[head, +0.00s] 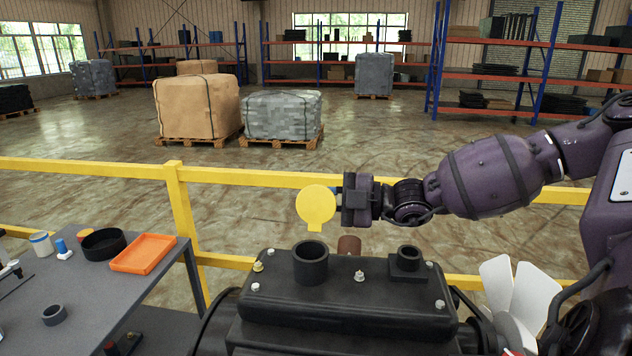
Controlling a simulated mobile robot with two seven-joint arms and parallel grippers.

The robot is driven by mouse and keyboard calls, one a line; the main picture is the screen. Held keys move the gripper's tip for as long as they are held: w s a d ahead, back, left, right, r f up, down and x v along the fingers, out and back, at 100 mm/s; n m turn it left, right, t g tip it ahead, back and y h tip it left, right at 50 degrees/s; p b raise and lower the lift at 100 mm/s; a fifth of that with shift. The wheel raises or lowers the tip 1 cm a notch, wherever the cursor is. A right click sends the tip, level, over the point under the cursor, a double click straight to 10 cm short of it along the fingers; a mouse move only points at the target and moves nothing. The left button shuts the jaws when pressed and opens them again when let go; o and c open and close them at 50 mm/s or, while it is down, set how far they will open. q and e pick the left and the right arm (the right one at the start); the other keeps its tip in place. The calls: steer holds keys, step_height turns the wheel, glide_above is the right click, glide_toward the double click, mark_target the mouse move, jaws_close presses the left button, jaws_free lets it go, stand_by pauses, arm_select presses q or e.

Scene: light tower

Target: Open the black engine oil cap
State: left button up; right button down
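A black engine block (345,300) fills the lower middle of the head view. A round black neck (310,264) stands on its top at the left, with a dark hollow top. A smaller black square fitting with a round opening (407,260) sits at the right. I cannot tell a separate black cap on either. My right gripper (343,200) is above and behind the engine, pointing left. A flat yellow disc with a small lower tab (316,205) shows right at its fingertips, above the neck. Whether the fingers grip the disc is unclear. My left gripper is not in view.
A grey table (95,295) at left bears an orange tray (143,254), a black round dish (103,244), a black ring (55,314) and small containers. A yellow railing (240,177) runs behind the engine. A white fan (515,295) is at right.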

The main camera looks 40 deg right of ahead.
steer(key=shift+w+r, duration=0.15)
steer(key=shift+r, duration=0.2)
steer(key=c, duration=1.2)
jaws_free()
steer(key=shift+c, duration=0.2)
steer(key=shift+o, duration=0.3)
steer(key=shift+f, duration=0.15)
steer(key=shift+d+f, duration=0.1)
steer(key=p+v, duration=0.1)
steer(key=v, duration=1)
